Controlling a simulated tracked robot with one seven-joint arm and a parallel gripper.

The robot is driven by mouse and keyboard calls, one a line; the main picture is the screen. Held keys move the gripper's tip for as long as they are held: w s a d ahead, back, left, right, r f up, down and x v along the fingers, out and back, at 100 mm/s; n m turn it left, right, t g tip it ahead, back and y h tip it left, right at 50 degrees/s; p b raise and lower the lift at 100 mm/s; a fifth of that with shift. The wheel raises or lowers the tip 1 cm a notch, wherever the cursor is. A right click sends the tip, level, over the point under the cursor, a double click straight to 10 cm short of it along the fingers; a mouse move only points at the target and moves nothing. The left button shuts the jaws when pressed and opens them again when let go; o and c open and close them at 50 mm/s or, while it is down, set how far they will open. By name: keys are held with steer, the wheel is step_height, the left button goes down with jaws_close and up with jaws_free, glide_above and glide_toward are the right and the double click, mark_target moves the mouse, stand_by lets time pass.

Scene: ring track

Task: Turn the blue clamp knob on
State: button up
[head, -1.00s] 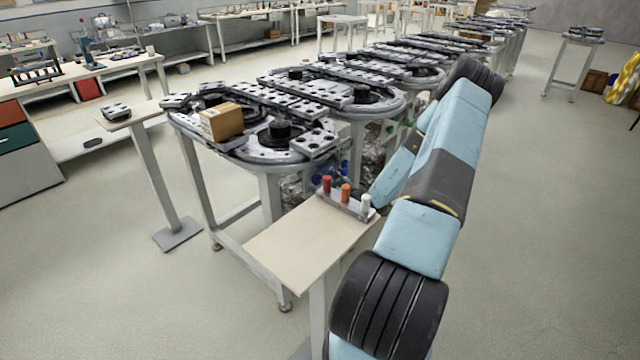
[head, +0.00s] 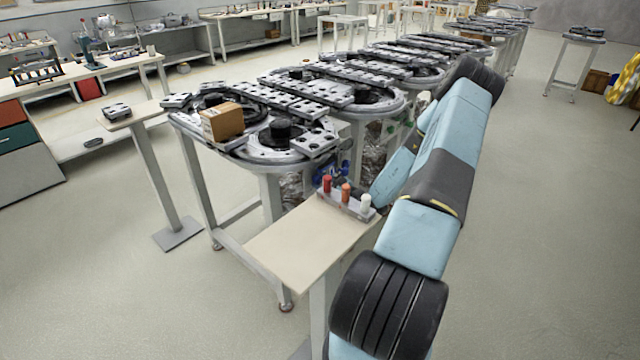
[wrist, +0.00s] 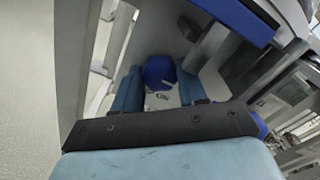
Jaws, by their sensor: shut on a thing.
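The blue clamp knob (wrist: 158,70) shows in the wrist view between the two blue fingers of my gripper (wrist: 159,92). My gripper is shut on it, with one finger on each side. The exact contact is partly hidden by the dark gripper body. In the head view, blue parts (head: 323,171) show small under the near end of the ring track (head: 275,155), beside my arm. My gripper itself cannot be made out there.
A small side table (head: 300,240) carries a rack with red, orange and white pegs (head: 345,193) close to my arm. A cardboard box (head: 222,122) sits on the track. A large blue part (wrist: 240,18) and grey frame legs crowd the wrist view.

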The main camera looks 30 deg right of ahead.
steer(key=shift+a+f, duration=0.15)
steer(key=m, duration=0.4)
steer(key=shift+s, duration=0.1)
steer(key=m, duration=0.4)
steer(key=shift+m, duration=0.4)
steer(key=m, duration=0.4)
steer(key=shift+m, duration=0.3)
steer(key=m, duration=0.4)
steer(key=shift+d, duration=0.2)
steer(key=shift+m, duration=0.3)
steer(key=o, duration=1.1)
steer(key=shift+c, duration=0.2)
